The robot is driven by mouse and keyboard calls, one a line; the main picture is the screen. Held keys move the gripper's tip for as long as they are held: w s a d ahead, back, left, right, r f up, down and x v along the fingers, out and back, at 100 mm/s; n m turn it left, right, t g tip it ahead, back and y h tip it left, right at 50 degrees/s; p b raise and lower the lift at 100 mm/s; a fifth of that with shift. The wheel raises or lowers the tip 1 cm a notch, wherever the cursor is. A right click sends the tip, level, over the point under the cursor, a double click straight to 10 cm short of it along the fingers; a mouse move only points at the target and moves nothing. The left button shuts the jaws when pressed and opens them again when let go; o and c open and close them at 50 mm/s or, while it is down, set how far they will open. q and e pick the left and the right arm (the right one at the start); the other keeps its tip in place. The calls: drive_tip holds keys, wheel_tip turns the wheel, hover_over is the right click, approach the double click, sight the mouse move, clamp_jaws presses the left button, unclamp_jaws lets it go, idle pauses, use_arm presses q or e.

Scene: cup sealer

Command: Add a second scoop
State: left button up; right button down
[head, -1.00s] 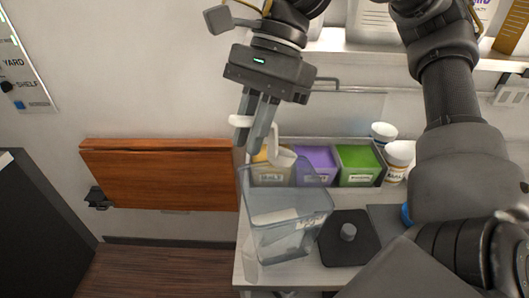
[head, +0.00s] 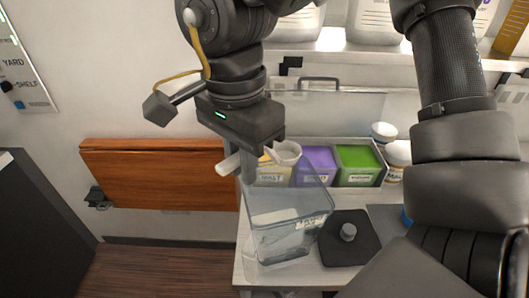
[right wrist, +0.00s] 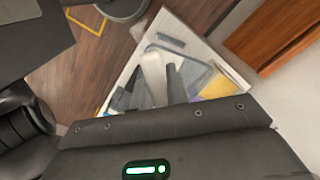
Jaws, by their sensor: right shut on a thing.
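My right gripper (head: 248,170) is shut on a white scoop (head: 285,152) and holds it above the rear left of a clear bin. The scoop's round cup points right and its handle sticks out to the left of the fingers. The scoop also shows as a pale shape between the fingers in the right wrist view (right wrist: 154,78). I cannot tell whether the cup holds anything. The clear bin (head: 290,240) stands open on the white counter's left end, with pale contents low inside. My left gripper is not in view.
A dark square plate with a knob (head: 348,252) lies right of the bin. A wooden flap (head: 150,175) is on the wall at left.

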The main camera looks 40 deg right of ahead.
drive_tip(key=shift+a+r+p, duration=0.4)
drive_tip(key=shift+a+r, duration=0.05)
drive_tip(key=shift+a, duration=0.05)
drive_tip(key=shift+s+a+r+p, duration=0.15)
drive_tip(key=shift+a+r+p, duration=0.2)
drive_tip(key=shift+a, duration=0.3)
drive_tip(key=shift+s+a+r+p, duration=0.2)
drive_tip(key=shift+a+r+p, duration=0.15)
drive_tip(key=shift+a, duration=0.3)
drive_tip(key=shift+s+a+r+p, duration=0.15)
drive_tip(key=shift+a+r+p, duration=0.2)
drive_tip(key=shift+a, duration=0.3)
